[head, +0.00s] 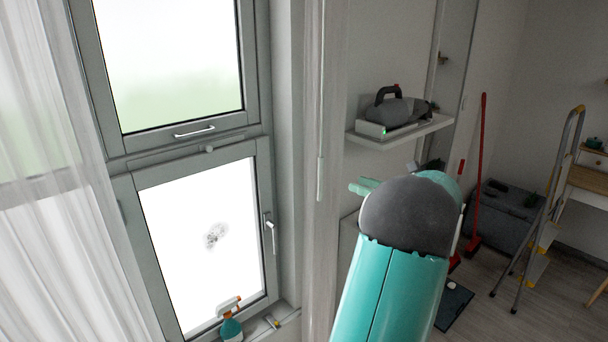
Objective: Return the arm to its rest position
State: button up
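My arm rises from the bottom of the head view, with teal links and a dark grey rounded joint cover. A small teal piece (364,187) sticks out to the left behind that joint and may be part of my gripper. The fingers cannot be made out, and most of the arm's far end is hidden behind the grey joint. I see nothing held.
A wall shelf (400,132) with a dark handled appliance (388,110) is just beyond the arm. At left is a window (200,235) with a dark smudge; a spray bottle (231,326) stands on its sill. A stepladder (545,205) and red broom (480,165) stand at right.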

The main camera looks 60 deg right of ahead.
jog(key=w+a+n+g+y, duration=0.45)
jog(key=w+a+n, duration=0.25)
jog(key=w+a, duration=0.75)
jog(key=w+a+n+g+y, duration=0.3)
jog(key=a+n, duration=0.5)
jog(key=a, duration=1)
jog(key=s+a+f+n+g+h, duration=0.1)
jog(key=s+a+n+h, duration=0.1)
jog(key=s+a+n, duration=0.2)
jog(key=s+a+f+n+g+h, duration=0.2)
jog(key=s+a+n, duration=0.2)
jog(key=a+n, duration=0.6)
jog(key=s+a+f+n+g+h, duration=0.1)
jog(key=s+a+n, duration=0.3)
jog(key=a+n, duration=0.4)
jog(key=a+g+h, duration=0.1)
jog(key=a, duration=0.2)
jog(key=shift+f, duration=0.35)
jog(key=shift+d, duration=0.15)
